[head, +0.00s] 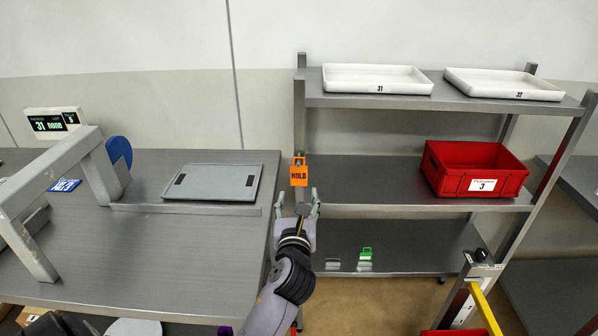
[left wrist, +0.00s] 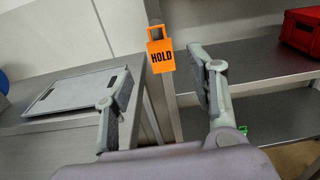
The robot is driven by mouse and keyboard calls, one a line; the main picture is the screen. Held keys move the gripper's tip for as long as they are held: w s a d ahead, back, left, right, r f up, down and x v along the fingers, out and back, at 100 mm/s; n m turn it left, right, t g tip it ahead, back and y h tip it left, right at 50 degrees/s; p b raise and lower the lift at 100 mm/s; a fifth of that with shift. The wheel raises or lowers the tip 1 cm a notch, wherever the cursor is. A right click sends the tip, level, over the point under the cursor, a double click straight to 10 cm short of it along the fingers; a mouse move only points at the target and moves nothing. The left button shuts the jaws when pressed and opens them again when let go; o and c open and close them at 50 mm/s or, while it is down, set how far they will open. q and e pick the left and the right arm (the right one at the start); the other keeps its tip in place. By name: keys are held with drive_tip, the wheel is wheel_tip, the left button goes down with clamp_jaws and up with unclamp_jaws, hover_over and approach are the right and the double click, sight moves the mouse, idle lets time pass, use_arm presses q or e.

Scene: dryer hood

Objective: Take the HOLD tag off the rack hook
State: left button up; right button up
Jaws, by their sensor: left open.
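The orange HOLD tag (head: 299,174) hangs at the left front post of the metal rack (head: 300,110), at about the height of the middle shelf. It also shows upright in the left wrist view (left wrist: 160,58), ahead of the fingers and above the gap between them. The hook itself is hard to make out behind the tag's top loop. My left gripper (head: 298,204) is open and empty, with its fingers just below the tag in the head view. In the left wrist view its fingers (left wrist: 160,92) stand wide apart, not touching the tag. My right gripper is not in view.
A steel table (head: 130,260) with a grey panel (head: 213,182) stands left of the rack. White trays 31 (head: 377,90) and 32 (head: 503,95) are on the top shelf. A red crate (head: 476,181) is on the middle shelf, a green item (head: 366,254) on the lower one.

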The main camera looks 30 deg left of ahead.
sight(298, 165)
use_arm(q)
drive_tip(key=x, duration=0.3)
drive_tip(key=r+p+x, duration=0.1)
drive_tip(key=x, duration=0.7)
drive_tip(key=shift+a+r, duration=0.25)
drive_tip(key=shift+r, duration=0.05)
drive_tip(key=x, duration=0.5)
drive_tip(key=shift+w+a+f+p, duration=0.1)
drive_tip(key=shift+w+f+p, duration=0.2)
drive_tip(key=shift+p, duration=0.05)
drive_tip(key=shift+w+a, duration=0.15)
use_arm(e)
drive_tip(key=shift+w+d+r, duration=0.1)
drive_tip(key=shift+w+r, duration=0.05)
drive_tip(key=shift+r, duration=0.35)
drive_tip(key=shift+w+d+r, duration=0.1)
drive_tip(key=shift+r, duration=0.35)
use_arm(q)
drive_tip(key=c, duration=0.8)
drive_tip(key=shift+c, duration=0.8)
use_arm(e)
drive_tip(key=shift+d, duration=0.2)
